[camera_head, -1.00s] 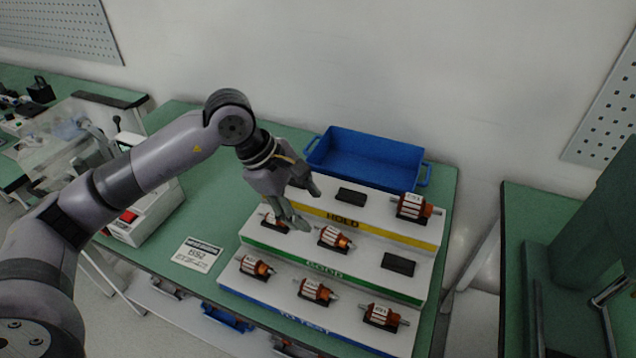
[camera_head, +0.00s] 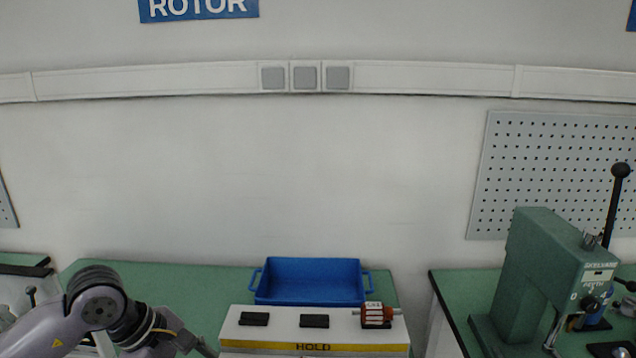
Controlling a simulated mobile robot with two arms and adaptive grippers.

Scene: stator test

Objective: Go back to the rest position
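My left gripper (camera_head: 190,347) is at the bottom left, beside the left end of the white stepped rack (camera_head: 228,331). Its fingertips are partly cut off by the bottom edge, so I cannot tell whether it is open. The rack's top step, marked HOLD, carries one rotor (camera_head: 376,314) at its right end. Two black holders on that step, the left one (camera_head: 254,319) and the middle one (camera_head: 314,321), are empty. The lower steps are below the picture. My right gripper is not in view.
A blue bin (camera_head: 310,270) stands behind the rack on the green table (camera_head: 190,285). A green press (camera_head: 540,275) with a black-knobbed lever stands on the right table. A perforated panel (camera_head: 540,150) hangs behind it.

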